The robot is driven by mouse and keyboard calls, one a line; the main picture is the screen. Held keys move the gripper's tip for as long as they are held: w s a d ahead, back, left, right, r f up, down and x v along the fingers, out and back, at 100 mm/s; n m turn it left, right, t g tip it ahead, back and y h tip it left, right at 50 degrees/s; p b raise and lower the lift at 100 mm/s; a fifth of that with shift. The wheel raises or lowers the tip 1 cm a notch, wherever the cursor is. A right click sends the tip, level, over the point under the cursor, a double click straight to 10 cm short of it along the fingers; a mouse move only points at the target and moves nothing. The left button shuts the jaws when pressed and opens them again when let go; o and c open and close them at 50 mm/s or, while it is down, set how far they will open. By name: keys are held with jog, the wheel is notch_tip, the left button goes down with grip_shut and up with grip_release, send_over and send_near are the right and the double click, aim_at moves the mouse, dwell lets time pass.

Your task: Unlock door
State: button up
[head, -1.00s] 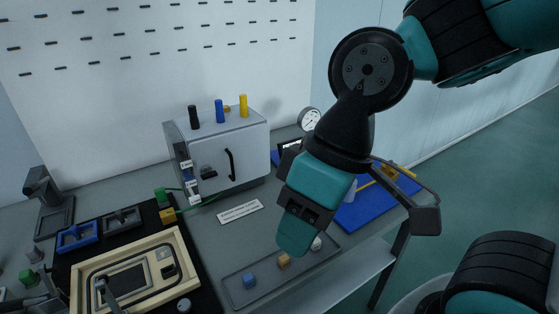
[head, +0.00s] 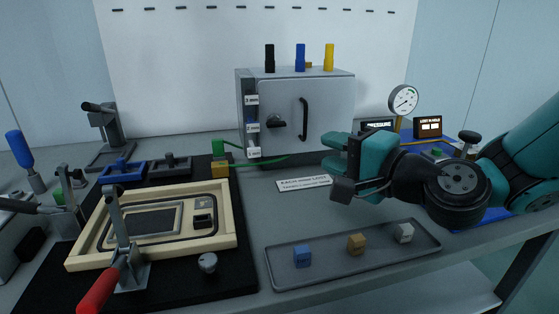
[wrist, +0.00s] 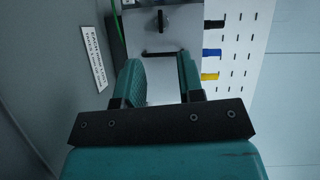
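The door (head: 320,110) is the front of a grey metal cabinet at the back of the bench, and it looks closed. It carries a dark turn knob (head: 278,122) on the left and a black upright handle (head: 304,119) right of it. In the wrist view, turned on its side, the knob (wrist: 161,19) is near the top edge and the handle (wrist: 162,52) lies below it. My gripper (head: 333,153) is in front of the cabinet, low and right of the handle. The wrist view shows its two teal fingers (wrist: 160,78) apart, with nothing between them.
Black, blue and yellow cylinders (head: 300,58) stand on the cabinet. A tray (head: 340,268) with small cubes lies in front. A wooden frame with a red-handled clamp (head: 100,290) is at left. A gauge (head: 403,101) stands at right. Bench near the label plate (head: 303,183) is clear.

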jog(key=w+f+m+t, duration=0.1)
jog(key=m, duration=0.1)
jog(key=p, duration=0.8)
send_near(279, 126)
jog(key=shift+h, duration=0.3)
jog(key=x, duration=0.8)
jog(key=shift+w+a+r, duration=0.1)
jog(key=shift+a+r, duration=0.1)
jog(key=shift+a, duration=0.15)
jog(key=shift+w+a, duration=0.4)
jog(key=shift+w, duration=0.15)
grip_shut()
